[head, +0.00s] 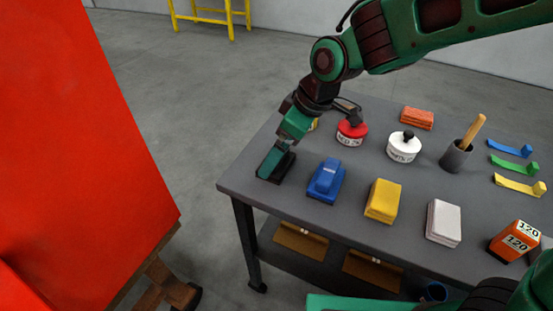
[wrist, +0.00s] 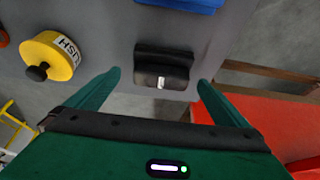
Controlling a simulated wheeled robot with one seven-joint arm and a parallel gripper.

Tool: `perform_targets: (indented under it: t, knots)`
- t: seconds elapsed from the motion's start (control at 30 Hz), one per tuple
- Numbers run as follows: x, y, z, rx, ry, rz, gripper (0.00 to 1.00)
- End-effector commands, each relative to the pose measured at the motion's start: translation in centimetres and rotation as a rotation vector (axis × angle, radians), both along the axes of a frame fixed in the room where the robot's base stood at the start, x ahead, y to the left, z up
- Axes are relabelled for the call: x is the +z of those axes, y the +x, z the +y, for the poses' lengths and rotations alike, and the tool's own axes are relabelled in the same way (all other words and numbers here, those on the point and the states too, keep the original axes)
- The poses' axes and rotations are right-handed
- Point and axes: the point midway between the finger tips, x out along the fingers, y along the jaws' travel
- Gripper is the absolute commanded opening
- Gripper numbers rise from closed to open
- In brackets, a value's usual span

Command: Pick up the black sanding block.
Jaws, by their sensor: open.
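The black sanding block (wrist: 161,67) lies on the grey table near its edge in the wrist view. It sits between and just beyond the two fingertips of my gripper (wrist: 158,78), which are apart with nothing held. In the head view my gripper (head: 277,165) is low over the table's left corner, and the black block (head: 286,166) shows partly behind its fingers. I cannot tell whether a finger touches it.
A blue sanding block (head: 326,181) lies to the right, then yellow (head: 383,201) and white (head: 443,222) blocks. Red (head: 352,132) and white (head: 404,146) round containers stand behind. A large red panel (head: 80,140) stands left of the table (head: 236,184).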

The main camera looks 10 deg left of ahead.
Motion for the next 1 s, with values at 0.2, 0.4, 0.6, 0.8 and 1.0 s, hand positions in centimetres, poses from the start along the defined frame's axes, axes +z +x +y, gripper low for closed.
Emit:
perform_targets:
  t: [0.2, 0.4, 0.6, 0.8, 1.0]
  knots:
    - [-2.8, 0.2, 0.9, -0.001, -0.002, 0.002, 1.00]
    - [-3.3, 0.3, 1.2, 0.000, 0.000, -0.001, 1.00]
    - [-3.2, 0.4, 1.1, -0.001, 0.000, -0.001, 0.83]
    - [-3.2, 0.4, 1.1, -0.001, 0.000, -0.001, 0.53]
    - [-3.2, 0.4, 1.1, -0.001, 0.000, -0.001, 0.53]
